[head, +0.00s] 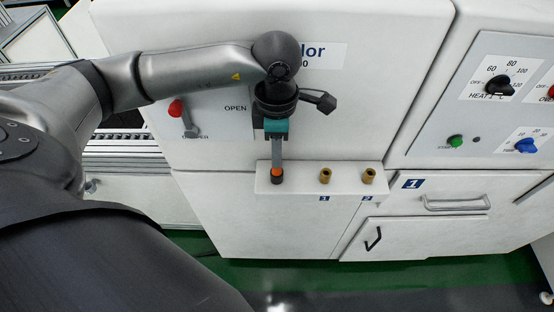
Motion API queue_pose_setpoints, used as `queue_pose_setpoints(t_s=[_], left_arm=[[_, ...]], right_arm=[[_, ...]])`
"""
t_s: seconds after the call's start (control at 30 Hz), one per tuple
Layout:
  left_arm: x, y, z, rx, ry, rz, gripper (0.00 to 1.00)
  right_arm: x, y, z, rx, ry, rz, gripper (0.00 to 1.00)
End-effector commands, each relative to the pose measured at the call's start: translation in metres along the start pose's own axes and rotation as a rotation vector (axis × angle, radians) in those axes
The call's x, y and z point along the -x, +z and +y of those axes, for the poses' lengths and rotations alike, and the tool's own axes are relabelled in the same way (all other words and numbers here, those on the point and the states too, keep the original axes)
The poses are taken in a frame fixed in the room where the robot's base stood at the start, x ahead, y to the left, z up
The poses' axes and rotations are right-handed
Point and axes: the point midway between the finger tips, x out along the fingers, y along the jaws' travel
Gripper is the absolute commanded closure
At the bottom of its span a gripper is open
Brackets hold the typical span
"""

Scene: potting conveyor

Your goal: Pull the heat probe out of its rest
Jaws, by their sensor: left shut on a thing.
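The heat probe (277,172) shows as a small orange piece with a dark end, at the left end of the white ledge (302,184) that serves as its rest. My left gripper (277,163) reaches down over it from above and is shut on it. The gripper's fingers and wrist hide the upper part of the probe. I cannot tell how deep the probe sits in the rest. My right gripper is not in view.
Two brass sockets (325,176) marked 1 and 2 stand on the ledge, close to the right. A red-knobbed lever (176,108) is on the white cabinet at left. A control panel (487,100) with knobs is at right. A drawer handle (455,203) sticks out below it.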

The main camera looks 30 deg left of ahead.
Motion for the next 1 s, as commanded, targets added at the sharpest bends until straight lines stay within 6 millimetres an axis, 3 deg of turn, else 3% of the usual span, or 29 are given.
queue_pose_setpoints(t_s=[0.37, 1.0], left_arm=[[0.002, 0.0, 0.0, 0.0, 0.0, 0.0, 1.0], [0.025, 0.0, 0.0, 0.0, 0.0, 0.0, 1.0]], right_arm=[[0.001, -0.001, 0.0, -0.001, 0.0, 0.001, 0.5], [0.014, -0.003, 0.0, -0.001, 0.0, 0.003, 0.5]])
